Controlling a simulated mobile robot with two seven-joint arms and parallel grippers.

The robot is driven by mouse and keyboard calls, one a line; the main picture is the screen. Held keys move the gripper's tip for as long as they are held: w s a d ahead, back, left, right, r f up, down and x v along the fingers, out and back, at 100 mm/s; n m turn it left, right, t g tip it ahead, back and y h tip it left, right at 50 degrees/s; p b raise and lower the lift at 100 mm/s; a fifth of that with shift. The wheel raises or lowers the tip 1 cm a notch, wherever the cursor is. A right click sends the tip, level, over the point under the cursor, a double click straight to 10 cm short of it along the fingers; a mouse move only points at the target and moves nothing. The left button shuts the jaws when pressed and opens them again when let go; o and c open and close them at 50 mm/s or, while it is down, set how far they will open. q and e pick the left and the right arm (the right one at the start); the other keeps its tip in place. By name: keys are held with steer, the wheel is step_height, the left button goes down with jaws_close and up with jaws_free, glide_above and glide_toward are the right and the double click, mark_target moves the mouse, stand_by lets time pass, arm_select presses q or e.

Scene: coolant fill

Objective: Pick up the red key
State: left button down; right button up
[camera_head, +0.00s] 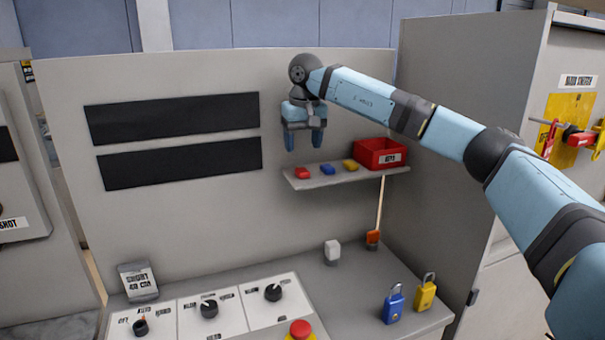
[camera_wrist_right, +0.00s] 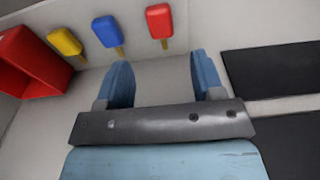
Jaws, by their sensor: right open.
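The red key (camera_head: 302,173) lies at the left end of a small wall shelf, to the left of a blue key (camera_head: 327,168) and a yellow key (camera_head: 350,164). In the right wrist view the red key (camera_wrist_right: 159,22) shows beyond and between my fingertips, apart from them. My right gripper (camera_head: 304,146) is open and empty, pointing down above the shelf's left end; its two fingers also show in the right wrist view (camera_wrist_right: 160,75). My left gripper is not in view.
A red bin (camera_head: 380,153) stands on the shelf (camera_head: 340,178) at its right end. Below, the console holds a blue padlock (camera_head: 393,304), a yellow padlock (camera_head: 426,292), a white block (camera_head: 332,251), several knobs and a red button (camera_head: 300,329). Dark panels (camera_head: 180,117) are on the wall at left.

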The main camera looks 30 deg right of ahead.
mark_target(301, 168)
steer(key=f, duration=0.6)
steer(key=shift+w+f+p, duration=0.3)
steer(key=shift+w+p, duration=0.05)
steer(key=shift+w, duration=0.05)
steer(key=c, duration=1)
